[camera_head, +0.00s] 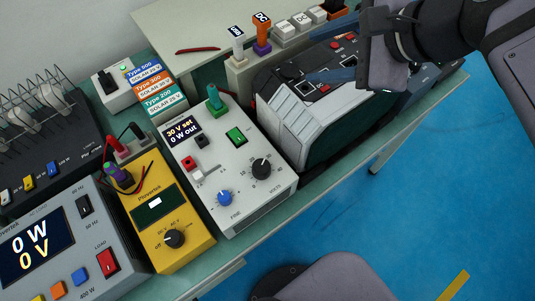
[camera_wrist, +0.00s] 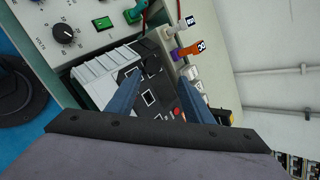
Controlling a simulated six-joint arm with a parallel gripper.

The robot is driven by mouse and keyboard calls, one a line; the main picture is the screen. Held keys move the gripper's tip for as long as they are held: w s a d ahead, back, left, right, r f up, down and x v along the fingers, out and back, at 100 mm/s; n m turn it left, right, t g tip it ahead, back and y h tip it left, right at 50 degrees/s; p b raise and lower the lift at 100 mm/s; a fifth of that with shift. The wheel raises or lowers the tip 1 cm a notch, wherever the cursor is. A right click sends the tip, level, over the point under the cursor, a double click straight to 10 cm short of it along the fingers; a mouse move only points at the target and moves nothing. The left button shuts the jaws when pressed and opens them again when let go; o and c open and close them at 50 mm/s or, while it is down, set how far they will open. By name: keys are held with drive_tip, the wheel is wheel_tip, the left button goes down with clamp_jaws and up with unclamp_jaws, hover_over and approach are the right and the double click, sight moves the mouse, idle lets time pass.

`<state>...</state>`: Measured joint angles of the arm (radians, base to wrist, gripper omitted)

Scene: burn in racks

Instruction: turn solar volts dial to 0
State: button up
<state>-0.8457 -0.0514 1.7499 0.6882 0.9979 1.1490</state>
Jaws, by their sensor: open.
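The solar volts dial (camera_head: 261,168) is a black knob with a white mark, on the white front of the solar supply box (camera_head: 244,197). It also shows at the upper left of the wrist view (camera_wrist: 64,33). The box's display (camera_head: 181,131) reads "30 V set" and "0 W out". A blue knob marked FINE (camera_head: 225,198) sits to its left. My gripper (camera_head: 308,57) is open and empty, its two blue fingers (camera_wrist: 160,75) apart. It is above the dark instrument, up and right of the dial, and touches neither knob.
The dark instrument (camera_head: 318,110) with a pale ribbed side stands right of the supply box. A yellow meter (camera_head: 166,221) and a grey load unit (camera_head: 76,254) stand left. Upright white (camera_head: 238,46) and orange (camera_head: 261,35) plugs stand behind. Blue floor lies beyond the bench edge.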

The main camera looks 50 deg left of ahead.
sight(261, 166)
drive_tip(key=s+f+h+b, duration=0.1)
drive_tip(key=s, duration=0.1)
drive_tip(key=s+d+f+g+b, duration=0.1)
drive_tip(key=s+f, duration=0.1)
drive_tip(key=s, duration=0.1)
drive_tip(key=s+f+h+b, duration=0.1)
drive_tip(key=s, duration=0.1)
drive_tip(key=shift+s+d+f+m+g+h, duration=0.3)
drive_tip(key=shift+s+d+f+g, duration=0.05)
drive_tip(key=shift+s+d+g, duration=0.05)
drive_tip(key=s+d+f+m+h+b, duration=0.2)
drive_tip(key=s+d+f+h+b, duration=0.15)
drive_tip(key=s+d, duration=0.2)
drive_tip(key=shift+a+b+x, duration=0.25)
drive_tip(key=shift+b+x, duration=0.25)
drive_tip(key=shift+x, duration=1.15)
drive_tip(key=shift+a+b+x, duration=0.2)
drive_tip(key=shift+b+x, duration=0.25)
drive_tip(key=shift+x, duration=1.25)
drive_tip(key=shift+s+r, duration=0.2)
drive_tip(key=c, duration=1)
